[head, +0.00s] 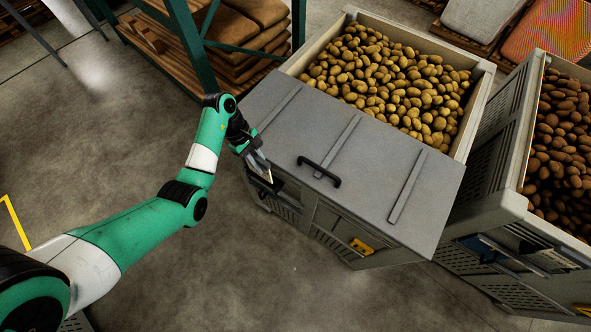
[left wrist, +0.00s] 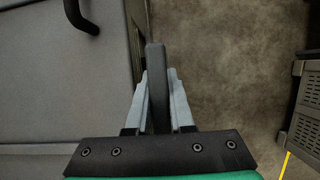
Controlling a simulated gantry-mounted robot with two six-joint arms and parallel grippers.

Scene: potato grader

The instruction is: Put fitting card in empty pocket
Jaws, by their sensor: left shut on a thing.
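My left gripper (head: 266,174) is at the front left edge of the grey-lidded crate (head: 330,212). In the left wrist view the gripper (left wrist: 158,85) is shut on a dark, narrow thing (left wrist: 156,60), seen edge-on, that reaches past the fingertips. Its face is hidden, so I cannot tell which card it is. A dark piece (head: 267,187) shows just below the fingertips in the head view, close to the crate's front; I cannot tell whether it touches. A yellow card-like piece (head: 362,247) is on the crate's front, lower right. My right gripper is not in view.
The grey lid (head: 400,170) has a black handle (head: 319,172) and raised ribs. A potato bin (head: 483,105) stands behind it. Another bin (head: 515,205) with a blue piece (head: 480,248) on its front stands right. A green-framed rack (head: 190,50) is behind. The floor in front is clear.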

